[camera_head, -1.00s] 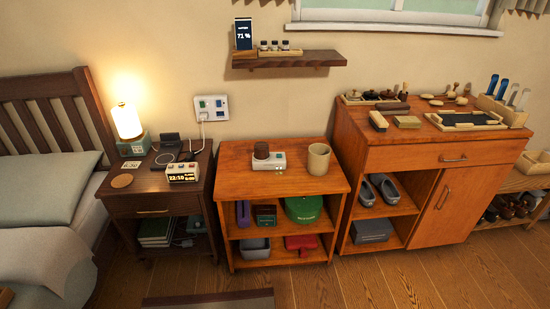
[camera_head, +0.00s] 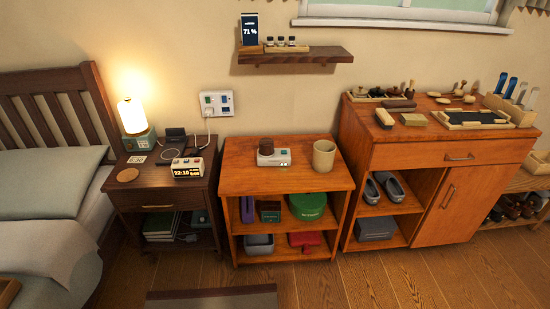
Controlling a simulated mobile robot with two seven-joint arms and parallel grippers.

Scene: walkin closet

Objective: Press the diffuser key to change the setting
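The likely diffuser is a small white and grey device with a dark brown rounded top (camera_head: 266,147), on the orange wooden shelf unit (camera_head: 240,181) in the middle of the view. Its pale front base (camera_head: 273,158) faces me. Small marks show on that base, but they are too small to tell which is a key. A beige cup (camera_head: 323,155) stands just to its right, apart from it. Neither of my grippers is in view.
A dark nightstand (camera_head: 126,191) with a lamp (camera_head: 132,117) and clock (camera_head: 187,168) stands left, beside the bed (camera_head: 45,185). A wall shelf (camera_head: 300,57) hangs above. A taller cabinet (camera_head: 430,158) stands right. Wooden floor in front is open, with a dark mat (camera_head: 212,299).

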